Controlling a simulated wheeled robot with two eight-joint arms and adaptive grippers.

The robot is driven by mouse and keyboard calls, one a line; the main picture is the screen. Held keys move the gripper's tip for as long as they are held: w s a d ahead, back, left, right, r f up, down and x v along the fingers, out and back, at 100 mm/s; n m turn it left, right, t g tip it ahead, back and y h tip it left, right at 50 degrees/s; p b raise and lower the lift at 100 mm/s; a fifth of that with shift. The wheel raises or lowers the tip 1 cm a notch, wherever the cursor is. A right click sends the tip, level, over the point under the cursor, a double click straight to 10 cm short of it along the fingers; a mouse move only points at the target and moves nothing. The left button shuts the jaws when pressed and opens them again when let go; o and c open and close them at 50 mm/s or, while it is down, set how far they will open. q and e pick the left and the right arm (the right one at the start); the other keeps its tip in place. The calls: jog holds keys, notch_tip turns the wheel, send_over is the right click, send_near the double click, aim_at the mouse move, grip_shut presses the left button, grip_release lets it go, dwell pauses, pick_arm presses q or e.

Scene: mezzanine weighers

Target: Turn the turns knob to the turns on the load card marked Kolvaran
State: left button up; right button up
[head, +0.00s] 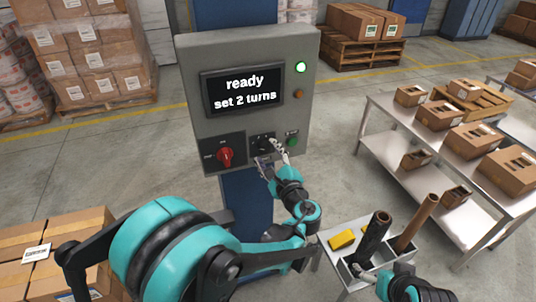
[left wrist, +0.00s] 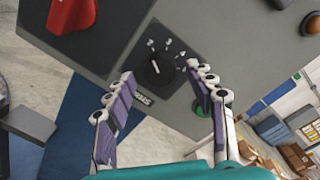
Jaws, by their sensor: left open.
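The black turns knob (left wrist: 157,68) sits on a dark plate with white marks around it and a small label below. In the head view the knob (head: 264,144) is partly covered by my left gripper. My left gripper (head: 272,160) is open, its fingers on either side of the knob in the left wrist view (left wrist: 165,82); I cannot tell whether they touch it. The display (head: 243,89) reads "ready, set 2 turns". My right gripper (head: 368,274) is low at the small tray stand, its fingers too small to judge. No card reading Kolvaran is legible.
A red switch (head: 225,155) is left of the knob and a green button (head: 292,141) right of it. A green lamp (head: 300,67) is lit. A tray stand (head: 333,258) holds tubes and a yellow block. A table (head: 389,128) with cartons stands right.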

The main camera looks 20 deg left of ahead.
pick_arm(q)
jog(key=v, duration=1.2)
jog(key=shift+w+a, duration=0.1)
